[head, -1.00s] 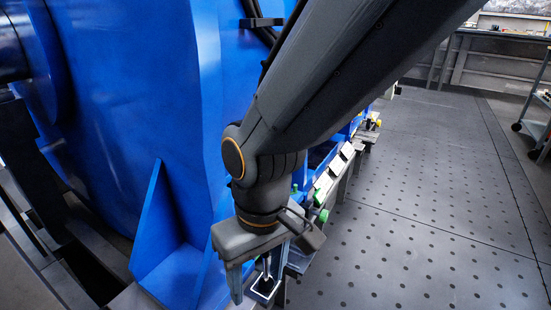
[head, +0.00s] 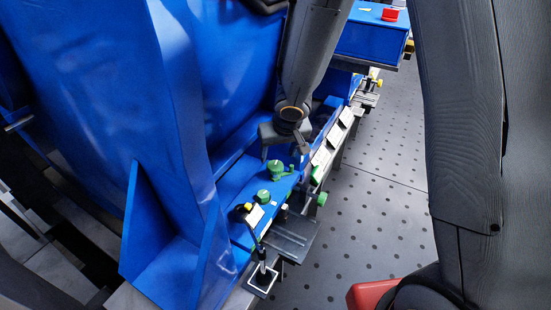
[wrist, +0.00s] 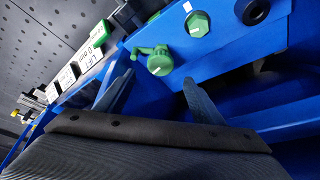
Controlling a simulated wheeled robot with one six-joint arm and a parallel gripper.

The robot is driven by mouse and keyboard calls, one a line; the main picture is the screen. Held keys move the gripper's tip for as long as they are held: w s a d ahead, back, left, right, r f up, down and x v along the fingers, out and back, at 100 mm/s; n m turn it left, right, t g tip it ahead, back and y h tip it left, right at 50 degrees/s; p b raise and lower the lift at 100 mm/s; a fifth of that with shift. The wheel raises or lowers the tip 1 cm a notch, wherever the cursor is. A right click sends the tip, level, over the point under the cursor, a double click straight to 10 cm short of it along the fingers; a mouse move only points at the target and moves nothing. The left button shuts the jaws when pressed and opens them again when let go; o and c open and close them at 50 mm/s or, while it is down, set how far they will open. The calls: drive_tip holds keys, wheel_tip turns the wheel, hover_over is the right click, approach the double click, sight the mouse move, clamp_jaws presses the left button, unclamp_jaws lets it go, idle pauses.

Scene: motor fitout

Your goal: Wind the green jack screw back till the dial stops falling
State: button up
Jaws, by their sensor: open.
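On the blue machine foot are a green hex screw head with a white mark (wrist: 197,24) and a green part with a side lever (wrist: 158,62). In the head view they are the nearer green head (head: 264,197) and the farther lever part (head: 277,170). Another green knob (head: 321,198) sticks out at the side. I cannot tell for sure which is the jack screw. My gripper (head: 284,154) is open and empty above the foot; in the wrist view its fingers (wrist: 158,78) point towards the lever part, apart from it. I cannot make out a dial face.
A small stand on a square base (head: 262,280) stands in front of the foot, beside a grey plate (head: 290,235). White label plates (head: 325,155) line the rail, one reading "LIFT". A blue box with a red button (head: 390,14) is behind.

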sight(274, 164)
drive_tip(key=shift+b+x, duration=2.6)
drive_tip(key=shift+x, duration=0.9)
drive_tip(key=c, duration=1.1)
drive_tip(key=shift+o, duration=0.3)
drive_tip(key=shift+n+p, duration=0.3)
drive_tip(key=shift+p, duration=0.15)
drive_tip(key=n+p, duration=0.1)
drive_tip(key=p, duration=0.2)
drive_tip(key=shift+s+d+r+n+y, duration=0.1)
drive_tip(key=shift+n+y, duration=0.3)
drive_tip(key=n+p, duration=0.1)
drive_tip(key=p, duration=0.3)
drive_tip(key=shift+r+n+g+y, duration=0.15)
drive_tip(key=shift+n+g+y, duration=0.15)
drive_tip(key=shift+n+g, duration=0.1)
drive_tip(key=n+p, duration=0.2)
drive_tip(key=p, duration=0.5)
drive_tip(key=shift+y, duration=0.4)
drive_tip(key=shift+n+p, duration=0.4)
drive_tip(key=shift+p, duration=0.75)
